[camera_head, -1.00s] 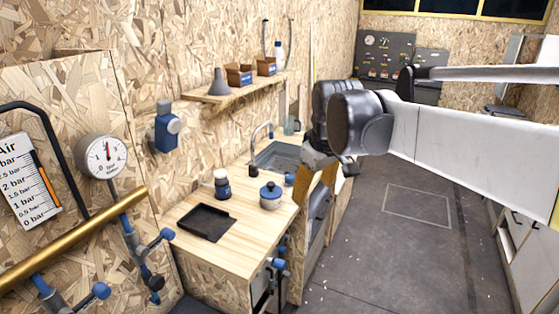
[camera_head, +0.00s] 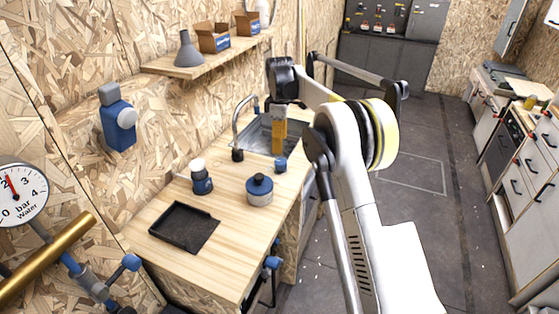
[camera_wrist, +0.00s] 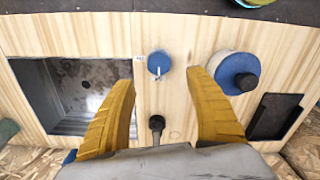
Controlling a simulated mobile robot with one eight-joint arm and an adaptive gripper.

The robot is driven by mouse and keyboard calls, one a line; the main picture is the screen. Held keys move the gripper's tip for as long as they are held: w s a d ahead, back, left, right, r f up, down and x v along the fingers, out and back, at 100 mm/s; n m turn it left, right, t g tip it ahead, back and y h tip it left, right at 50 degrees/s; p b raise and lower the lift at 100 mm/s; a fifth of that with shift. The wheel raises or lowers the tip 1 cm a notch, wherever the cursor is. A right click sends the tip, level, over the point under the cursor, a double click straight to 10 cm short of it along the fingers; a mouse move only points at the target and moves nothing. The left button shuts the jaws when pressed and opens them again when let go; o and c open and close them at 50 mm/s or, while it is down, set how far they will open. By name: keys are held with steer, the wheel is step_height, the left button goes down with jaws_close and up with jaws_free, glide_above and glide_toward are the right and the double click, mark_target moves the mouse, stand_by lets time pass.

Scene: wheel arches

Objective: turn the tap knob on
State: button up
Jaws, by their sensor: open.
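The tap knob (camera_head: 281,164) is a small blue round knob on the wooden counter beside the sink (camera_head: 256,135). In the wrist view the knob (camera_wrist: 159,63) shows a white pointer line and lies between the spread fingertips, slightly beyond them. My gripper (camera_head: 279,146) has yellow fingers pointing down above the counter by the sink; in the wrist view the gripper (camera_wrist: 162,77) is open and empty. The curved metal tap (camera_head: 236,122) stands at the sink's near left corner. Its dark base (camera_wrist: 156,122) shows between the fingers. I cannot tell the fingers' exact height above the knob.
A blue lidded pot (camera_head: 259,192) stands close to the knob, near the right finger in the wrist view. A white-capped jar (camera_head: 201,178) and a black tray (camera_head: 184,228) are on the counter. A shelf (camera_head: 205,58) with a funnel and boxes hangs above.

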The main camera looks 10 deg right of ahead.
mark_target(280, 161)
step_height(280, 161, down, 9)
steer(key=shift+r+b, duration=0.2)
steer(key=shift+b, duration=1)
steer(key=shift+c, duration=0.6)
steer(key=c, duration=1.1)
